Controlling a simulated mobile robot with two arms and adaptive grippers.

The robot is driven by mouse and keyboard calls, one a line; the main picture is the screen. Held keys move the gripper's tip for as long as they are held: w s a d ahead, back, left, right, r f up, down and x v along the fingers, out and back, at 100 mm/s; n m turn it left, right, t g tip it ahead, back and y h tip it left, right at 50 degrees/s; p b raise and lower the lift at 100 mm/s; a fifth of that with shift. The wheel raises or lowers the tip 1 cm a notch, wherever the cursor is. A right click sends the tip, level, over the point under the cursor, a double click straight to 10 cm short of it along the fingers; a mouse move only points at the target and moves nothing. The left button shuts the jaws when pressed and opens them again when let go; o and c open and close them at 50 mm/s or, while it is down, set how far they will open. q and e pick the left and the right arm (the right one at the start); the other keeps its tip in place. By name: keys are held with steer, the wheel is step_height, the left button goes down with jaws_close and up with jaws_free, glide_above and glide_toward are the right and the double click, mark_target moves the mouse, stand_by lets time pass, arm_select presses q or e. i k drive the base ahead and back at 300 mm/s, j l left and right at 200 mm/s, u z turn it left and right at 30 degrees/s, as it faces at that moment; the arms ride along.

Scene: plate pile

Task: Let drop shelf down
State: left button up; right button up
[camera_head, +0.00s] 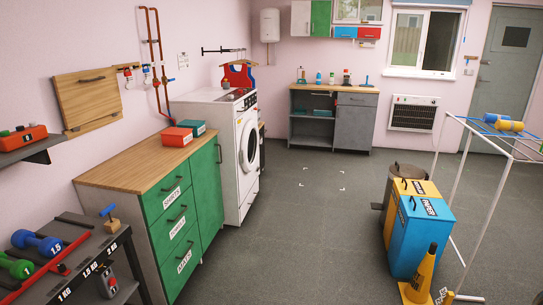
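The drop shelf appears to be the wooden panel (88,97) on the left wall. It stands upright, close to flat against the wall, with a dark handle near its top edge. A narrow wooden strip (94,124) runs along its bottom edge. Neither of my grippers is in view.
A counter with green drawers (173,208) stands below and right of the panel. A rack with dumbbells (85,262) is at the lower left. A washing machine (241,150), blue bin (418,236) and drying rack (451,187) stand farther right. The middle floor is clear.

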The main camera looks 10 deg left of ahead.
mark_target(84, 97)
steer(key=i+u, duration=0.3)
steer(key=i, duration=0.15)
steer(key=i+u, duration=0.3)
steer(key=i, duration=0.15)
steer(key=i+l+u, duration=0.15)
steer(key=i+u, duration=0.15)
steer(key=i, duration=0.15)
steer(key=i+l+u, duration=0.3)
steer(key=i, duration=0.15)
